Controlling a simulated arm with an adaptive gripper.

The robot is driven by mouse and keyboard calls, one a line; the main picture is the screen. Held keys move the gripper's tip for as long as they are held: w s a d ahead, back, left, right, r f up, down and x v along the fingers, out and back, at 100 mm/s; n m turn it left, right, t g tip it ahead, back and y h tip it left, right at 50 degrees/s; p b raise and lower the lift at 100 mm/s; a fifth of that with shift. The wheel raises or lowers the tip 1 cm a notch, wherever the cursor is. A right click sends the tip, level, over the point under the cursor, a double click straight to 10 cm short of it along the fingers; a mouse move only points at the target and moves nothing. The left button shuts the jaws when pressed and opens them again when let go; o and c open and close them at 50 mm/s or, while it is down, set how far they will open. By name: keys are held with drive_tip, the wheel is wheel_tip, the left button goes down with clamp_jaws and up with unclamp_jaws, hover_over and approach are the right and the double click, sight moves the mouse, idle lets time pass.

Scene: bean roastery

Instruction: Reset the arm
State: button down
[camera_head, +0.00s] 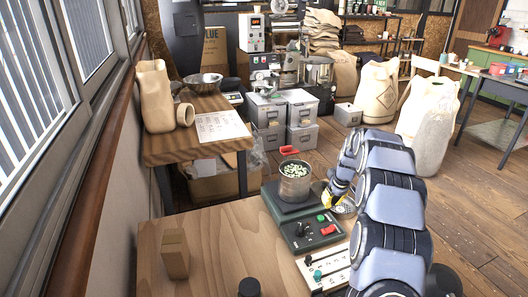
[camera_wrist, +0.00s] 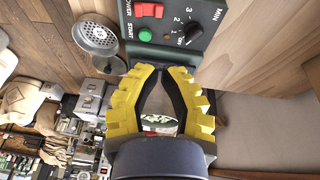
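My gripper (camera_head: 331,201) has yellow, ribbed fingers with dark inner pads. In the head view it is low at the right side of the small roaster, beside the metal drum of pale green beans (camera_head: 294,184), partly hidden by my arm. In the wrist view my gripper (camera_wrist: 164,70) has its fingertips together, with a gap farther back between the fingers. Nothing shows gripped at the tips. A pale speckled round surface (camera_wrist: 158,124) shows through that gap; I cannot tell if the fingers touch it.
The roaster's control panel (camera_head: 312,230) has a green button, a dial and a red switch. A round perforated metal dish (camera_wrist: 95,37) is beside it. A wooden block (camera_head: 175,254), a dark knob-like item (camera_head: 249,287) and a slider panel (camera_head: 325,267) are on the wooden table (camera_head: 215,240).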

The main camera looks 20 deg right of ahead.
drive_tip(key=s+a+r+g, duration=0.1)
drive_tip(key=s+a+r, duration=0.3)
drive_tip(key=a, duration=0.3)
drive_tip(key=s+a+r+y, duration=0.1)
drive_tip(key=s+a+r, duration=0.25)
drive_tip(key=a, duration=0.25)
drive_tip(key=s+a+r+g, duration=0.1)
drive_tip(key=s+a+r, duration=0.35)
drive_tip(key=a, duration=0.25)
drive_tip(key=s+a+g, duration=0.1)
drive_tip(key=s+a, duration=0.3)
drive_tip(key=s, duration=0.8)
drive_tip(key=s+a+g, duration=0.2)
drive_tip(key=s+a, duration=0.3)
drive_tip(key=s, duration=0.7)
drive_tip(key=shift+s+r, duration=0.15)
drive_tip(key=shift+s, duration=0.15)
